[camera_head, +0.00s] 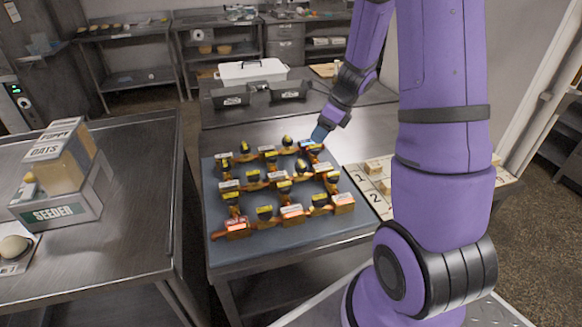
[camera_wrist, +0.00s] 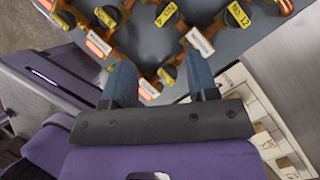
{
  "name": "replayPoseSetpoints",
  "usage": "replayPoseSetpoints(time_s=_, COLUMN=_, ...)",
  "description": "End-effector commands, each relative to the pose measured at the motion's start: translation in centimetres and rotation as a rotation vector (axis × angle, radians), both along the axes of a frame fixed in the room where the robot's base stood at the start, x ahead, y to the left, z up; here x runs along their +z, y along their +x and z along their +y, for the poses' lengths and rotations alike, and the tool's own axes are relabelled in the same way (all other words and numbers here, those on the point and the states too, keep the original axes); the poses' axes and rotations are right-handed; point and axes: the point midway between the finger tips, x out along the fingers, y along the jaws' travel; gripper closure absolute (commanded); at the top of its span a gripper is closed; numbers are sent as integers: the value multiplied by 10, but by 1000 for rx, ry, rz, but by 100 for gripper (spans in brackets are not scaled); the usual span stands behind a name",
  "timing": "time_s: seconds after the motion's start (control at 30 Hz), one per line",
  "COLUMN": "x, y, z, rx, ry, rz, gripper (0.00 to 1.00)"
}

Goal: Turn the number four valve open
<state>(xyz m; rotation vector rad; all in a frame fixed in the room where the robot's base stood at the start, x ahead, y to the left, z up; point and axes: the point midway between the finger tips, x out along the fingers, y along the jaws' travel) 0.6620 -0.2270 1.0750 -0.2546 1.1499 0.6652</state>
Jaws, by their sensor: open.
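A grey board (camera_head: 330,237) on the steel table carries copper pipes with several black-handled valves bearing yellow tags. My gripper (camera_head: 319,133) is at the board's far right corner. In the wrist view my gripper (camera_wrist: 158,62) has its two blue fingers apart. A valve with a yellow tag (camera_wrist: 167,75) shows between and beyond the fingers; its number is not legible. Another valve tag (camera_wrist: 238,14) seems to read 12. The fingers hold nothing visible.
White and orange-lit label boxes (camera_head: 292,213) stand among the valves. A numbered board with wooden blocks (camera_head: 375,185) lies right of the valve board. A white tub (camera_head: 252,72) and dark tins (camera_head: 230,97) are behind. A seeder box (camera_head: 55,210) stands on the left table.

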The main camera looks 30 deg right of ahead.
Motion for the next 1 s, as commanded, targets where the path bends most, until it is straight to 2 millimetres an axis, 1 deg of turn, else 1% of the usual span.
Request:
replayPoseSetpoints(time_s=0.03, x=-10, y=0, z=-7, rx=-49, ry=12, rz=22, gripper=46)
replayPoseSetpoints(time_s=0.1, x=-19, y=1, z=-13, rx=-102, ry=24, rz=42, gripper=46)
replayPoseSetpoints(time_s=0.27, x=-29, y=3, z=-17, rx=-151, ry=34, rz=60, gripper=46)
replayPoseSetpoints(time_s=0.37, x=-37, y=5, z=-14, rx=-152, ry=36, rz=61, gripper=46)
replayPoseSetpoints(time_s=0.47, x=-50, y=8, z=-9, rx=-151, ry=36, rz=63, gripper=46)
replayPoseSetpoints(time_s=0.7, x=-89, y=18, z=7, rx=-150, ry=36, rz=62, gripper=46)
replayPoseSetpoints(time_s=0.8, x=-103, y=22, z=12, rx=-149, ry=34, rz=62, gripper=46)
replayPoseSetpoints(time_s=1.0, x=-119, y=28, z=19, rx=-148, ry=34, rz=59, gripper=46)
